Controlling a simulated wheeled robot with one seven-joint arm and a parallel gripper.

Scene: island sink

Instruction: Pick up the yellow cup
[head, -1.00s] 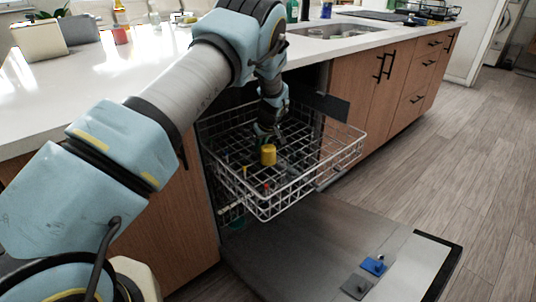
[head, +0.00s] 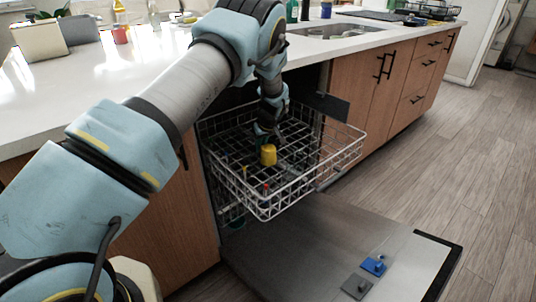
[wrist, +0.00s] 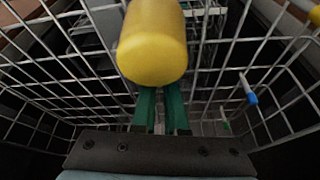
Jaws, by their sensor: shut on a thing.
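The yellow cup (head: 268,155) is at the upper rack of the open dishwasher, within the rack's wire walls. In the wrist view the yellow cup (wrist: 152,42) fills the top middle, with the rack wires behind it. My gripper (head: 266,138) points down at the cup from above. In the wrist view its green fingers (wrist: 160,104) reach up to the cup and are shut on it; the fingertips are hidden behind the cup. I cannot tell whether the cup still touches the rack.
The wire rack (head: 318,177) is pulled out over the lowered dishwasher door (head: 320,250). A blue item (head: 373,266) and a grey item (head: 356,286) lie on the door. Floor at the right is clear.

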